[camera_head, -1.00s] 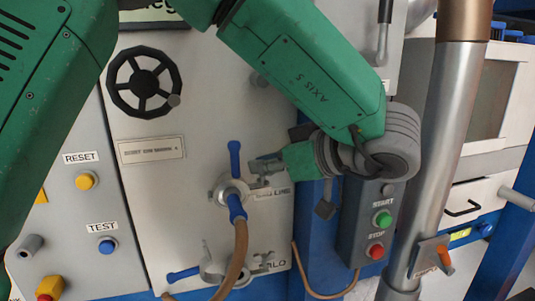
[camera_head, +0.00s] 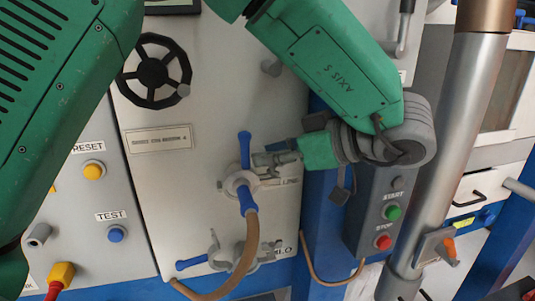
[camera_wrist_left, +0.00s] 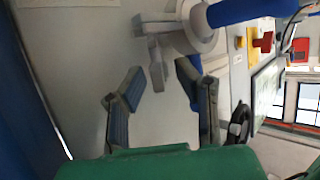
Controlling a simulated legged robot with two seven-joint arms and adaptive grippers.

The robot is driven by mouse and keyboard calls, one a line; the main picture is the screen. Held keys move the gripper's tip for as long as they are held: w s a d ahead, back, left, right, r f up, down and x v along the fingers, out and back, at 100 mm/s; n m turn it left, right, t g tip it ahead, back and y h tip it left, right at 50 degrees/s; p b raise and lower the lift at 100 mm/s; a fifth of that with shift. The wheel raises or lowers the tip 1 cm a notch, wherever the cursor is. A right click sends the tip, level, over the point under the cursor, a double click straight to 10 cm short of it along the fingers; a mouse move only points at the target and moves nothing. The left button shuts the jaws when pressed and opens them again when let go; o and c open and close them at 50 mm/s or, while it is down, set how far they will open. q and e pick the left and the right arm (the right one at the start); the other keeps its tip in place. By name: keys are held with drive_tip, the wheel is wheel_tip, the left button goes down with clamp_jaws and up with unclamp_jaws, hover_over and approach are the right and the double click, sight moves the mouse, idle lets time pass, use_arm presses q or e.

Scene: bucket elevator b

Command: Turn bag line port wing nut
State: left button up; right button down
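The bag line port (camera_head: 241,186) is a grey round fitting on the panel with blue handles above and below it and a brown hose. A grey clamp with a wing nut (camera_wrist_left: 157,65) sits beside it; the wing nut is small and partly covered in the head view. My left gripper (camera_head: 275,159) comes in from the right, close to the port's upper right side. In the left wrist view my left gripper (camera_wrist_left: 160,76) is open, with the wing nut just ahead, roughly between the fingertips. Contact cannot be told. My right gripper is out of view.
A second port (camera_head: 222,252) with a blue handle is lower on the panel. A black handwheel (camera_head: 154,70) is at upper left. A start/stop box (camera_head: 378,215) and a thick metal pipe (camera_head: 440,150) stand to the right, near my wrist.

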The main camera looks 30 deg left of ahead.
use_arm(q)
drive_tip(key=v, duration=1.1)
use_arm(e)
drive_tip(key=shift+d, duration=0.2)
use_arm(q)
drive_tip(key=shift+w+f, duration=0.1)
